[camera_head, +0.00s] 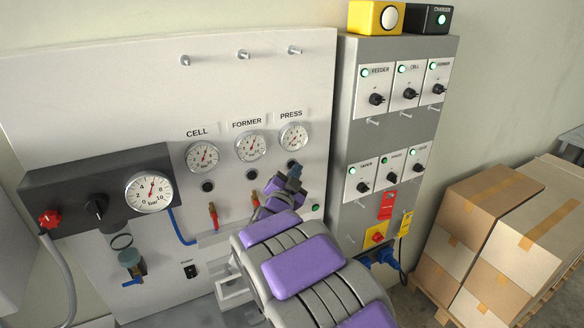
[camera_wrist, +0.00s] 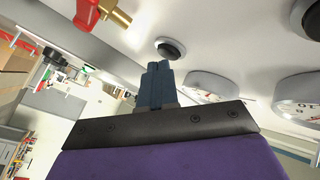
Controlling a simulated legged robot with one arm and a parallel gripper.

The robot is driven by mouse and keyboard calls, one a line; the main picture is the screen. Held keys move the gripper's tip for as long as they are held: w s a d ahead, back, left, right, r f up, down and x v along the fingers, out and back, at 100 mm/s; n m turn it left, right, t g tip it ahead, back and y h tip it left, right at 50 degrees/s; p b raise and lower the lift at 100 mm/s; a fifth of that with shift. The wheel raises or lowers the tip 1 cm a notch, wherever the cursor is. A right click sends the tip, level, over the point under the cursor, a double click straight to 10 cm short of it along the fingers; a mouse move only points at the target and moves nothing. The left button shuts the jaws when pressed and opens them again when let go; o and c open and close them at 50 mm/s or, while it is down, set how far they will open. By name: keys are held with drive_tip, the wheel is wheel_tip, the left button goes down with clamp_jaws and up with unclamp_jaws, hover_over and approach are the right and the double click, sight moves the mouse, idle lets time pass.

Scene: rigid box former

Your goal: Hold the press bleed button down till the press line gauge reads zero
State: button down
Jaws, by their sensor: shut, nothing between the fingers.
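The press line gauge (camera_head: 293,136) is a round white dial under the PRESS label on the pale panel. Its needle is too small to read surely. The press bleed button (camera_wrist: 171,49) is black in a pale ring; in the head view my gripper largely covers its place below the gauge. My gripper (camera_head: 295,170) is shut and empty, reaching up to the panel there. In the wrist view its blue-grey fingertips (camera_wrist: 158,66) are close to the button, slightly off its centre; I cannot tell whether they touch it.
The CELL gauge (camera_head: 202,156) and FORMER gauge (camera_head: 250,147) sit left of the press gauge, with black buttons below. A red-handled brass valve (camera_wrist: 88,12) is near my fingers. A grey switch cabinet (camera_head: 345,215) stands right, then stacked cartons (camera_head: 480,220).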

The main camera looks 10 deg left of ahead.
drive_tip(key=shift+s+d, duration=0.3)
drive_tip(key=shift+s, duration=0.15)
drive_tip(key=s+d+b, duration=0.1)
drive_tip(key=s, duration=0.1)
drive_tip(key=s+d+b, duration=0.1)
drive_tip(key=s+d, duration=0.1)
idle(0.6)
idle(0.3)
